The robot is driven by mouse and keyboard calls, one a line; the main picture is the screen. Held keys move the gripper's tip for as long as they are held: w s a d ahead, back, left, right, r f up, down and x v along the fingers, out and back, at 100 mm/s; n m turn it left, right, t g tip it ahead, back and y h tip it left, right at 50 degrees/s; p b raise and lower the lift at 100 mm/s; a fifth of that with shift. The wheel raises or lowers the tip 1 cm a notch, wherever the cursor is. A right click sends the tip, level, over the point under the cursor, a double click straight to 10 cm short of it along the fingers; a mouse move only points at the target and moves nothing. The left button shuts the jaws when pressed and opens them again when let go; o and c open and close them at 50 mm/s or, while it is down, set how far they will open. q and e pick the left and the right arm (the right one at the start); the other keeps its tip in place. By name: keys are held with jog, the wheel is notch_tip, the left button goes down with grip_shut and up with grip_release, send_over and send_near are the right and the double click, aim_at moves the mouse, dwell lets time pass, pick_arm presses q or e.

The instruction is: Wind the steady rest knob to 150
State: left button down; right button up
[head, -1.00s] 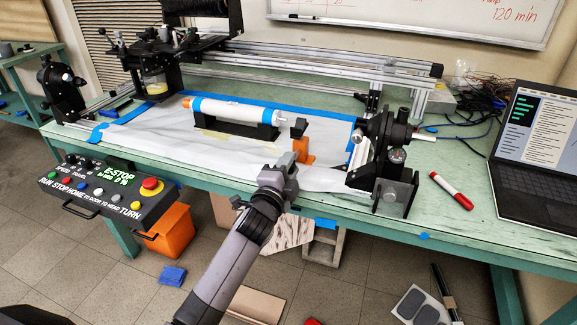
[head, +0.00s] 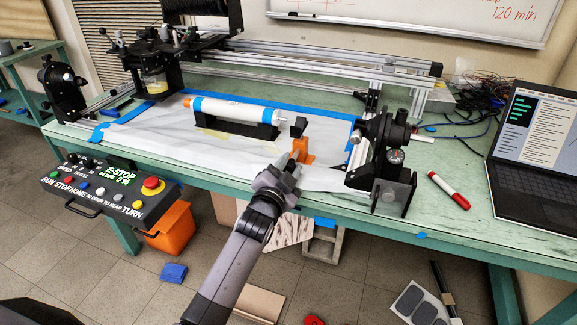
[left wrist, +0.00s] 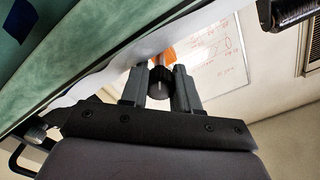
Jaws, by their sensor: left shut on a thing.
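The steady rest (head: 302,148) is a small orange stand with a black top, at the front middle of the bench. It also shows as an orange patch in the left wrist view (left wrist: 162,55). Its black knob (left wrist: 159,82), with a pale line on its face, sits between the fingers in the left wrist view. My left gripper (head: 288,164) is shut on the knob, at the near side of the orange stand. The knob is hidden in the head view, and no scale or number can be read on it. My right gripper is not in view.
A white tube (head: 237,113) lies on black cradles behind the steady rest. A black spindle unit (head: 388,150) stands to its right. A control box (head: 110,187) hangs at the front left. A red marker (head: 449,190) and a laptop (head: 535,145) lie at the right.

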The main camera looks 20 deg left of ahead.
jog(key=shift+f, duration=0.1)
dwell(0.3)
pick_arm(q)
jog(key=c, duration=0.8)
grip_release()
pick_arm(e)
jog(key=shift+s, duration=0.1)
pick_arm(q)
jog(key=shift+s+f, duration=0.1)
jog(key=shift+s, duration=0.1)
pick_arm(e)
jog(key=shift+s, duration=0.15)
